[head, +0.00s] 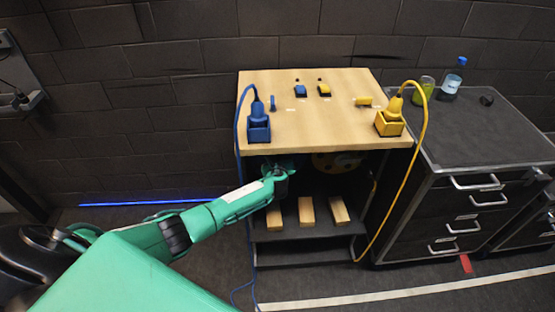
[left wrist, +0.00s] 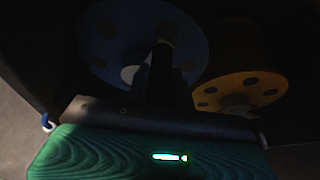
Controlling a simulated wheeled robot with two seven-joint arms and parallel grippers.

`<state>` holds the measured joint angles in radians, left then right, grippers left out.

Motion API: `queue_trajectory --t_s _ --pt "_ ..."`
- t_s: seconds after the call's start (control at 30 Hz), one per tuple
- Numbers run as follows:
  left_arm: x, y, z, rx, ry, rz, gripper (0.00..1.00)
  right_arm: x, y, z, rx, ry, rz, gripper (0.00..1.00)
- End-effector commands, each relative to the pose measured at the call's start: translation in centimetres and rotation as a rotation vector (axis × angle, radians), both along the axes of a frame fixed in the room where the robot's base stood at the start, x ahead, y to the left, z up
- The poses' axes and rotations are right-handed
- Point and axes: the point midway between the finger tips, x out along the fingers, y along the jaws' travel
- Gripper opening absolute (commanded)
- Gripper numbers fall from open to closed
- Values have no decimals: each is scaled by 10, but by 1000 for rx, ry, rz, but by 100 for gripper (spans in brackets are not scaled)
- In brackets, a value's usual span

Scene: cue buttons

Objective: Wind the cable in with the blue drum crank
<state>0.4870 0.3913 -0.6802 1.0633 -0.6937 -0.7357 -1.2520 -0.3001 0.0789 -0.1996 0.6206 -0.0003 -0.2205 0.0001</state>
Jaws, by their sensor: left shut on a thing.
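My left gripper (head: 284,170) reaches in under the front edge of the wooden tabletop. In the left wrist view its dark fingers (left wrist: 162,82) are shut in front of the blue drum (left wrist: 112,40), on its crank, which they mostly hide. The blue drum has round holes and a pale hub. In the head view the drum is almost wholly hidden by the gripper and the shade. The blue cable (head: 237,140) runs from a blue plug (head: 257,110) in a blue socket box, down the table's left side to the floor. My right gripper is out of view.
A yellow drum (left wrist: 246,90) sits right of the blue one. A yellow plug (head: 393,107) and cable (head: 406,165) are on the right. Several small wooden blocks (head: 306,210) lie on the lower shelf. A dark drawer cabinet (head: 490,135) stands close on the right.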

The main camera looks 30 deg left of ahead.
Motion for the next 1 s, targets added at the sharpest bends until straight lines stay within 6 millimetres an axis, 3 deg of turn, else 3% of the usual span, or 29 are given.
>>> queue_trajectory --t_s 0.17,0.2,0.3,0.73,1.0 --pt "1 -5 0 -8 -2 -8 0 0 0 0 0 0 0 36" --pt "1 -5 0 -9 -2 -9 26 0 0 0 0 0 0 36" --pt "0 -4 0 -7 -2 -7 45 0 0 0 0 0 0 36" --pt "-5 -4 1 -2 1 -4 45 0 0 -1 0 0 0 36" --pt "-34 -21 8 -4 1 -9 45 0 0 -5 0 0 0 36"
